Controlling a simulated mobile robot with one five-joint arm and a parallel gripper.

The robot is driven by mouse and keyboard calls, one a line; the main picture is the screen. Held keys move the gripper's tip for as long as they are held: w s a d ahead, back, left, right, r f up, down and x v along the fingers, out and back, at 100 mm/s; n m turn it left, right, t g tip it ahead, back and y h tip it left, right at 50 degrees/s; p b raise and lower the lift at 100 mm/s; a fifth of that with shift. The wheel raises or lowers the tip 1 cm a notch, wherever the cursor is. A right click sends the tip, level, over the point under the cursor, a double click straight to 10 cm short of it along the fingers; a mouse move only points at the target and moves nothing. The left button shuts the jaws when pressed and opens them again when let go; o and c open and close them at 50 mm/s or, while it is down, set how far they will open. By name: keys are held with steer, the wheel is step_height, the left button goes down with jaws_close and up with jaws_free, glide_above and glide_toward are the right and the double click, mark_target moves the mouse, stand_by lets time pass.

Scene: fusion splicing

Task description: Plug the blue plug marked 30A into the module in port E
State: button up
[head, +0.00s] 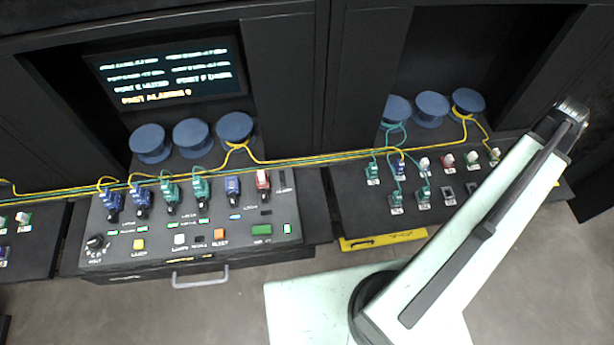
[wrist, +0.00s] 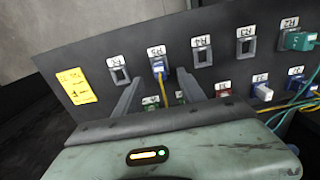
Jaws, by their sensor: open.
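In the wrist view, a blue-and-white plug (wrist: 158,67) with a yellow cable sits in the upper-row slot labelled R5. My gripper (wrist: 160,84) is open; its two grey fingers reach toward the panel on either side of this plug and its cable. I cannot tell whether they touch it. No 30A mark is legible on any plug. In the head view the module (head: 190,256) is the left console, with a row of ports holding blue, green and red plugs; its port letters are too small to read, so port E cannot be told.
The right-hand panel (head: 352,213) holds several plugs and empty slots, such as R4 (wrist: 202,55) and R3 (wrist: 245,45). Green and yellow cables (head: 300,160) run across both consoles from blue reels (head: 150,142). A handle (head: 200,282) juts from the module's front.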

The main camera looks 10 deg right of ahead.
step_height(320, 180, down, 5)
steer(key=b, duration=0.4)
steer(key=shift+f, duration=0.1)
stand_by(0.6)
jaws_close()
stand_by(1.0)
stand_by(0.3)
steer(key=shift+r+p, duration=3.15)
steer(key=shift+f, duration=0.15)
